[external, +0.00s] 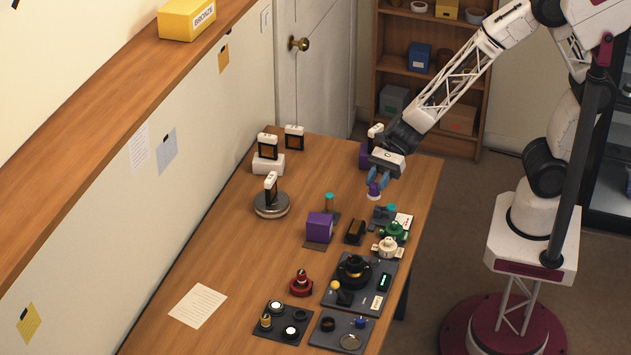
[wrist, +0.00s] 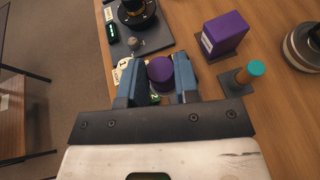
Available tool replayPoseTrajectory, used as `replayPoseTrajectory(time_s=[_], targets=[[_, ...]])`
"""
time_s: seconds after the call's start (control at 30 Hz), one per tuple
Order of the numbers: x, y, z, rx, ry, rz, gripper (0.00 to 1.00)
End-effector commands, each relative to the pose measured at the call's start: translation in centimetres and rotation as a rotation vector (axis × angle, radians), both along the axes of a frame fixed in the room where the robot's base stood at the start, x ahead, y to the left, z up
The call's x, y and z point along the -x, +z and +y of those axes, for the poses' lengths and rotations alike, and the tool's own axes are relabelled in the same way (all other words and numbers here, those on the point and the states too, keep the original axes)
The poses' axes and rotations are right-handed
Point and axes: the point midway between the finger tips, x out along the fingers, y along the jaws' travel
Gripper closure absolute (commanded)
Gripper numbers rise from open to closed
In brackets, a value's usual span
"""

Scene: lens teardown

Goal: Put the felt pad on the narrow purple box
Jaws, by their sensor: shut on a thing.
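My gripper (external: 377,182) is above the right side of the table, its blue fingers shut on a small round purple piece (external: 374,190) with a pale underside. The wrist view shows its purple top (wrist: 160,72) between the fingers (wrist: 158,88). I cannot tell surely whether this piece is the felt pad. A purple box (external: 319,227) stands on a dark plate, left of and nearer than my gripper; it also shows in the wrist view (wrist: 226,34) with a pale label. Another purple box (external: 365,155) is behind my gripper, partly hidden. I cannot tell which is the narrow one.
A teal-topped orange post (external: 329,202) stands close behind the nearer box. A dark block (external: 355,231), a green piece (external: 395,231) and a dark tray (external: 378,301) crowd the right side. A round metal stand (external: 271,205) is at left. The table's middle left is clear.

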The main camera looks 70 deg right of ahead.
Motion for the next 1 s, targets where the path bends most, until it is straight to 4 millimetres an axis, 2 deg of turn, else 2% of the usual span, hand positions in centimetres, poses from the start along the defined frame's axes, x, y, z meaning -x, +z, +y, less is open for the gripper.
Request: replayPoseTrajectory(time_s=[0.37,1.0], targets=[[-1.1,-0.1,0.7,0.0,0.0,0.0,0.94],[-9.0,-1.0,5.4,0.0,-0.001,0.0,0.94]])
